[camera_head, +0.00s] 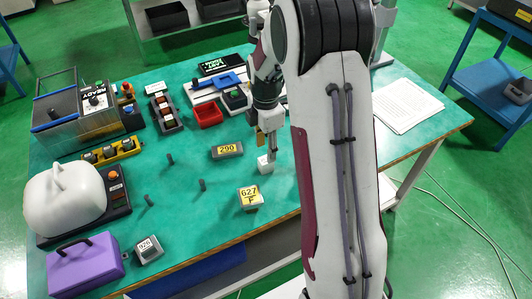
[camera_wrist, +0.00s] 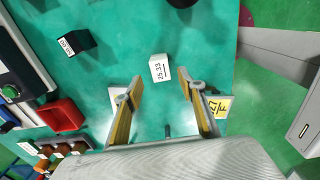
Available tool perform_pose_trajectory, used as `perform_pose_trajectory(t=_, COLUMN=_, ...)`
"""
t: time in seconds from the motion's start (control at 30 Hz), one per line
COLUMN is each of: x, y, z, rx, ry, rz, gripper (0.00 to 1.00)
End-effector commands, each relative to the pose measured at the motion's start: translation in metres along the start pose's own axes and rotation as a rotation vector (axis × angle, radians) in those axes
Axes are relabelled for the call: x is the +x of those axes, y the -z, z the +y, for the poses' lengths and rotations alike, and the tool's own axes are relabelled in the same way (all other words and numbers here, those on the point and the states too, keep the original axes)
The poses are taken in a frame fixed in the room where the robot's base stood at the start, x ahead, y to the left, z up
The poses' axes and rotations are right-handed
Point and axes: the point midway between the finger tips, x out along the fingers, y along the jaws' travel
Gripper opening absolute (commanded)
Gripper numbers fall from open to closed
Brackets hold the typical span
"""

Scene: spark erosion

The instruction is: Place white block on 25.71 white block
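My gripper (camera_wrist: 161,82) is open, with its two yellow-lined fingers apart. In the wrist view a white block (camera_wrist: 159,68) marked 25.33 shows in the gap just past the fingertips; no finger visibly touches it. Part of another white surface (camera_wrist: 116,96) shows behind the left finger, and its label is hidden. In the head view my gripper (camera_head: 266,143) points down above a white block (camera_head: 265,165) near the table's right side; its label cannot be read. No label reading 25.71 is legible in either view.
A block marked 627 F (camera_head: 250,198) stands nearer the front edge, and a grey block marked 290 (camera_head: 227,151) lies to the left. A red bin (camera_head: 208,114) and a switch panel lie further back. Thin dark pegs (camera_head: 202,185) stand left of the blocks. Papers (camera_head: 405,105) lie at right.

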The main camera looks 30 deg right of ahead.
Motion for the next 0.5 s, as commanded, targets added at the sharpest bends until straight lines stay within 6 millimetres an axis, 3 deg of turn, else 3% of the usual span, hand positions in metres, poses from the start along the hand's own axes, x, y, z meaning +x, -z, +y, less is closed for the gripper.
perform_pose_trajectory(t=0.3, x=-0.049, y=0.000, z=0.000, rx=0.000, ry=-0.003, rz=-0.001, gripper=0.40)
perform_pose_trajectory(t=0.5, x=-0.068, y=0.000, z=0.000, rx=0.000, ry=0.000, rz=0.000, gripper=0.40)
